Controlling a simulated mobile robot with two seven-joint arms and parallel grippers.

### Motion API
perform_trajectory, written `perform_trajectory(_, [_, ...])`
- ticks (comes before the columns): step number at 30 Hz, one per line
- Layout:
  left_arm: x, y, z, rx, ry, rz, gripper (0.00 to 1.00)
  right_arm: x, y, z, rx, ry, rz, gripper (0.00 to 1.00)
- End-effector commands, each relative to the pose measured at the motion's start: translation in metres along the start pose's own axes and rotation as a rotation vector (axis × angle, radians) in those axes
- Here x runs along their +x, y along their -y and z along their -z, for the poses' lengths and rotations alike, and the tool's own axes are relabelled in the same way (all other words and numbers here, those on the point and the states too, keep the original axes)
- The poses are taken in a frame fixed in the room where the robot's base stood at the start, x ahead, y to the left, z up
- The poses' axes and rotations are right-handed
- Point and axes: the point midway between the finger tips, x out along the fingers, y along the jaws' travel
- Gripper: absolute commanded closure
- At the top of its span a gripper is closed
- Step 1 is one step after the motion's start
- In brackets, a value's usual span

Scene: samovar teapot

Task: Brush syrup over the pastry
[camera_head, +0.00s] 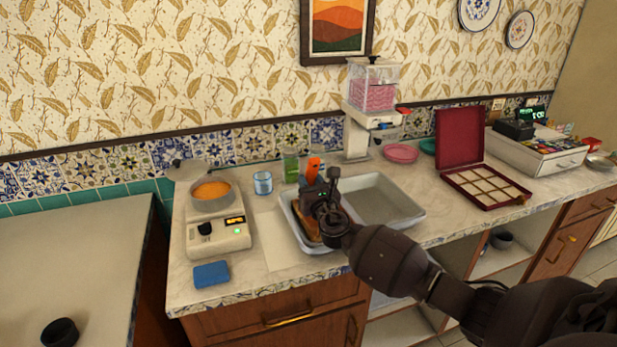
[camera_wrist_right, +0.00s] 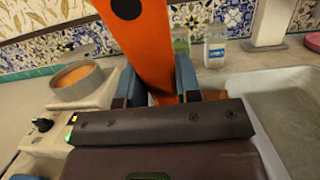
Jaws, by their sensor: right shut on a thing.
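My right gripper (camera_head: 317,188) is shut on the orange brush (camera_head: 313,169). In the right wrist view the brush's flat orange handle (camera_wrist_right: 157,45), with a dark hole, stands between the two blue-grey fingers. The bristles are hidden. The gripper is over the grey tray (camera_head: 322,249) on the counter. Part of a brown pastry (camera_head: 304,228) shows in that tray, just left of the gripper; the rest is covered. I cannot tell whether the brush touches it. Orange syrup (camera_head: 211,190) fills a pot (camera_head: 212,206) on a white hotplate (camera_head: 219,231) at the left. My left gripper is not seen.
An empty grey tray (camera_head: 388,202) lies to the right. A glass (camera_head: 263,183) and a green jar (camera_head: 291,168) stand behind. A blue sponge (camera_head: 211,274) lies at the front left. A dispenser (camera_head: 371,100) and an open red box (camera_head: 484,187) stand farther right.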

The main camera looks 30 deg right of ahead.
Motion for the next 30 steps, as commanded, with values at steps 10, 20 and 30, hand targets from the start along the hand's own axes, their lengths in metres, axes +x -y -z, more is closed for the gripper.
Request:
perform_trajectory(10, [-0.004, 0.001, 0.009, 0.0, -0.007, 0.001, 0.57, -0.021, -0.001, -0.002, 0.0, -0.002, 0.001, 1.0])
perform_trajectory(20, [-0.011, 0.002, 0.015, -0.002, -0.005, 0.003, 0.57, -0.041, 0.0, -0.005, 0.001, -0.005, 0.0, 1.0])
perform_trajectory(30, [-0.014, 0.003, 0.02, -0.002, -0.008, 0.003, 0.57, -0.058, -0.001, -0.008, 0.001, -0.006, -0.001, 1.0])
